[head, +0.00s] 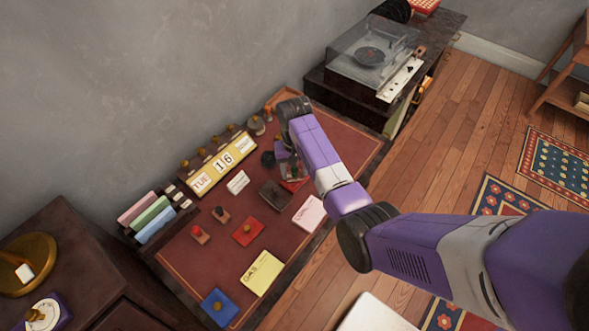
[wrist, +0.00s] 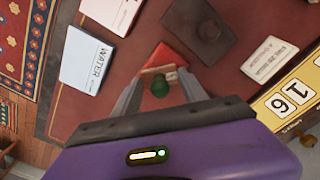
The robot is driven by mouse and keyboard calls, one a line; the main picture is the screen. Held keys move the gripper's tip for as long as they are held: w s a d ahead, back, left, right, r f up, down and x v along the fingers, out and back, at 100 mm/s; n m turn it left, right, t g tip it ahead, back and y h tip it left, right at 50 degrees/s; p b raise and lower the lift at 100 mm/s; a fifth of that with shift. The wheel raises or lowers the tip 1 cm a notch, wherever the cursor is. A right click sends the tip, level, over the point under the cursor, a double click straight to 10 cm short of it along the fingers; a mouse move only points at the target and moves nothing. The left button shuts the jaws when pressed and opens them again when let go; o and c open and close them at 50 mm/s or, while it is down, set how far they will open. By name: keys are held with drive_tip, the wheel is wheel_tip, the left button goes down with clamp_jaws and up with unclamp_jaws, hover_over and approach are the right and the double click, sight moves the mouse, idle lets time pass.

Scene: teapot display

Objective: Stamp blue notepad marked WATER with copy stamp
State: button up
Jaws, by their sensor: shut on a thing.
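The blue notepad marked WATER (wrist: 87,67) lies flat on the desk in the wrist view, left of my gripper (wrist: 160,88); in the head view my arm hides it. My gripper is shut on a stamp with a dark green knob (wrist: 160,87) and a brownish base. The stamp is over or beside a red pad (wrist: 178,56); I cannot tell if they touch. I cannot read the stamp's label. In the head view my gripper (head: 291,166) is low over the desk's right half.
A pink notepad (head: 308,213), a yellow notepad (head: 262,272), a dark pad (head: 275,195), another red pad (head: 248,231) and a blue pad (head: 219,307) lie on the desk. A calendar (head: 222,161) stands along the back. A record player (head: 372,58) stands beyond the desk.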

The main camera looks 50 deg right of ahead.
wheel_tip(320, 180, up, 3)
drive_tip(key=shift+f+p, duration=0.2)
drive_tip(key=shift+p, duration=0.8)
drive_tip(key=shift+r, duration=2.2)
